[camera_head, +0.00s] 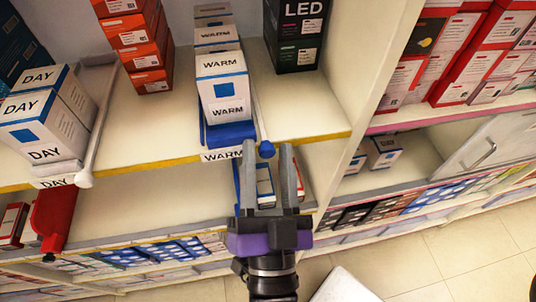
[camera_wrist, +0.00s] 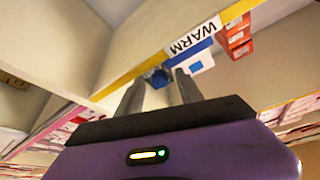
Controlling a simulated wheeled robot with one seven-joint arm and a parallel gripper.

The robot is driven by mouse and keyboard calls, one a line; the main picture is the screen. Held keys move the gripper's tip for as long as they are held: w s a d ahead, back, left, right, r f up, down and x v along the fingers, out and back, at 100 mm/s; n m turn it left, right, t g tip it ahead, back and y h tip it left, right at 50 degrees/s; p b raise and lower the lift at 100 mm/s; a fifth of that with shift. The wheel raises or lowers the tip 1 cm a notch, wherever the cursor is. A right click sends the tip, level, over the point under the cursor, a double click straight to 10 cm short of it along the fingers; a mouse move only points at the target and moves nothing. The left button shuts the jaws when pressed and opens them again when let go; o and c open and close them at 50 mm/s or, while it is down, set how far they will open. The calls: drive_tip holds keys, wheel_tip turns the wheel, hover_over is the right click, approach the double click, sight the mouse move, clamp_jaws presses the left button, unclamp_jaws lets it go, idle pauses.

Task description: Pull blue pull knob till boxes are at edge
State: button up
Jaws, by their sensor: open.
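The blue pull knob (camera_head: 266,149) is at the front end of a thin rod beside the WARM boxes, at the shelf's yellow front edge. White and blue WARM boxes (camera_head: 224,88) stand in a row on a blue tray (camera_head: 229,134), the front one close to the shelf edge. My gripper (camera_head: 268,160) is open, with its fingertips on either side of the knob in the head view. In the wrist view the blue knob (camera_wrist: 157,77) shows beyond and between the open fingers (camera_wrist: 157,85). Whether the fingers touch it cannot be told.
A white pull rod (camera_head: 85,178) stands by the DAY boxes (camera_head: 45,118) at left. Orange boxes (camera_head: 140,45) and a black LED box (camera_head: 297,35) stand on the same shelf. A vertical divider (camera_head: 375,75) is at right. The shelf right of the rod is clear.

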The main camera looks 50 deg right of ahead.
clamp_jaws()
idle(1.4)
